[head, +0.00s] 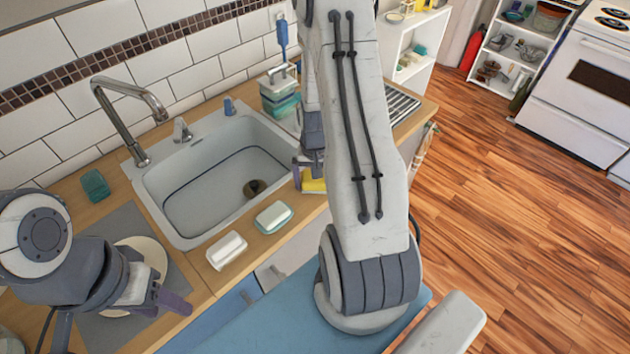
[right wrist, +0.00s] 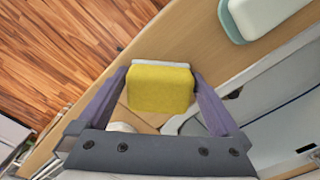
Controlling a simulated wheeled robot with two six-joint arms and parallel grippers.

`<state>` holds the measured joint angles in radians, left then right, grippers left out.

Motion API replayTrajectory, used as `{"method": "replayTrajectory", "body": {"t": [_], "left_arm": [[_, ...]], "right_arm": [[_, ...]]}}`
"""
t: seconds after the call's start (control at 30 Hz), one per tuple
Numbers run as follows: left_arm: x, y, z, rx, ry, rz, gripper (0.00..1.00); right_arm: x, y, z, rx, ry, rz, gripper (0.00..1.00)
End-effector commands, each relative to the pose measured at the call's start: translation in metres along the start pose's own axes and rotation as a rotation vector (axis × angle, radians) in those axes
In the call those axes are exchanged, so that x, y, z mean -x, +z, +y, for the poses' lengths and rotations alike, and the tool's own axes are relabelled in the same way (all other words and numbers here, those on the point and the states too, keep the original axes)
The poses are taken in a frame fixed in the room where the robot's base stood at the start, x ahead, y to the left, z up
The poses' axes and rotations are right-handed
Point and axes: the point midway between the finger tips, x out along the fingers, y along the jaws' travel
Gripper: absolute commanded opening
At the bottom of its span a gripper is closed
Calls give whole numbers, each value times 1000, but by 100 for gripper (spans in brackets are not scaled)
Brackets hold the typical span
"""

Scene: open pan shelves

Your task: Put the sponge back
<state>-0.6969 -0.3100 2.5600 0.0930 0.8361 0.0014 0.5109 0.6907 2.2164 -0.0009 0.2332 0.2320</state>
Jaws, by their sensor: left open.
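A yellow sponge (right wrist: 160,88) lies between the two fingers of my right gripper (right wrist: 160,72) in the right wrist view. Its sides are close to both fingertips, and I cannot tell whether they press on it. In the head view the sponge (head: 314,186) shows at the counter's front edge right of the sink, partly behind my right arm. A teal dish with a white top (head: 273,217) sits on the counter in front of the sink; it also shows in the right wrist view (right wrist: 268,12). My left gripper (head: 168,290) is open and empty over a grey mat.
The sink (head: 205,185) is empty apart from its drain. A white block (head: 227,249) lies at its front edge. A green block (head: 95,185) is left of the faucet (head: 130,115). A caddy with a blue brush (head: 280,90) stands behind. A plate (head: 150,255) is under my left gripper.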

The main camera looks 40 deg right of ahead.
Motion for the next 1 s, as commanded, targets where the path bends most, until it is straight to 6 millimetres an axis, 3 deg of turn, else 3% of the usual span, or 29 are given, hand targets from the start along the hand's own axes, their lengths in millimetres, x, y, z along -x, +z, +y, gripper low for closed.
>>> {"method": "replayTrajectory", "body": {"t": [0.53, 1.0], "left_arm": [[1, 0, 0, 0, 0, 0, 50], [17, -1, 1, 0, 0, 0, 50]], "right_arm": [[1, 0, 0, 0, 0, 0, 100], [19, 0, 0, 0, 0, 0, 100]]}}
